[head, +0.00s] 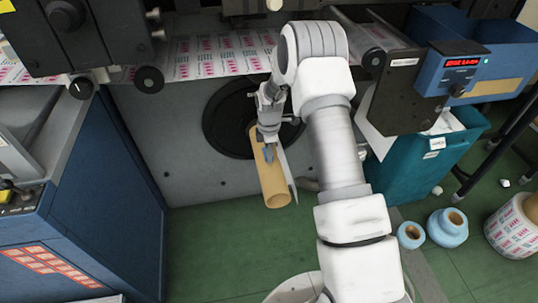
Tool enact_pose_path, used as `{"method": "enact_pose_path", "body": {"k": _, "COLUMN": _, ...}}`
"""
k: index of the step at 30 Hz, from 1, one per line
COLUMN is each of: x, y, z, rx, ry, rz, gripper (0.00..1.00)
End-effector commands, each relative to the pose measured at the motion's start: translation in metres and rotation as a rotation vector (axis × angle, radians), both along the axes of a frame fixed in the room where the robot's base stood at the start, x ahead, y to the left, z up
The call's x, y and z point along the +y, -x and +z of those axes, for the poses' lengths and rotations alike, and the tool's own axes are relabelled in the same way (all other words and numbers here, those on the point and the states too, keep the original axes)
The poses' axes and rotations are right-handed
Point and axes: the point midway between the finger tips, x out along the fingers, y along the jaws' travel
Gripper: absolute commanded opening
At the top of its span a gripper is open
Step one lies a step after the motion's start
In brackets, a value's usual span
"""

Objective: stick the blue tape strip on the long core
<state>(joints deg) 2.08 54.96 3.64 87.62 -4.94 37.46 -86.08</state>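The long core (272,185) is a tan cardboard tube that sticks out toward me from the dark round disc (222,125) on the machine's grey face. My gripper (268,152) is over the upper side of the core, near its middle, with its fingers pointing down. Whether it touches the core I cannot tell. A bluish-grey patch shows at the fingertips; I cannot tell if it is the blue tape strip or the fingers themselves. The finger gap is too small to read. A thin pale strip (288,172) runs along the core's right side.
The printed web (205,58) crosses above the core. A blue cabinet (110,200) stands left, a teal bin (415,165) right. Small blue rolls (447,228) and a printed roll (516,228) are on the green floor at right. Floor below the core is clear.

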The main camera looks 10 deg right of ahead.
Motion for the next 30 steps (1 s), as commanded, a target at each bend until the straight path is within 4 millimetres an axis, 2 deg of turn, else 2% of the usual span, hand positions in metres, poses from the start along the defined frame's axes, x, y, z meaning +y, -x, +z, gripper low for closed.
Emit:
{"method": "enact_pose_path", "body": {"k": 10, "x": 0.0, "y": 0.0, "z": -0.003, "rx": 0.0, "ry": 0.0, "rz": 0.0, "gripper": 0.0}}
{"method": "enact_pose_path", "body": {"k": 16, "x": 0.0, "y": 0.0, "z": -0.003, "rx": 0.0, "ry": 0.0, "rz": 0.0, "gripper": 0.35}}
{"method": "enact_pose_path", "body": {"k": 25, "x": 0.0, "y": 0.0, "z": -0.002, "rx": 0.0, "ry": 0.0, "rz": 0.0, "gripper": 0.35}}
{"method": "enact_pose_path", "body": {"k": 30, "x": 0.0, "y": -0.001, "z": 0.016, "rx": -0.001, "ry": -0.001, "rz": 0.0, "gripper": 0.35}}
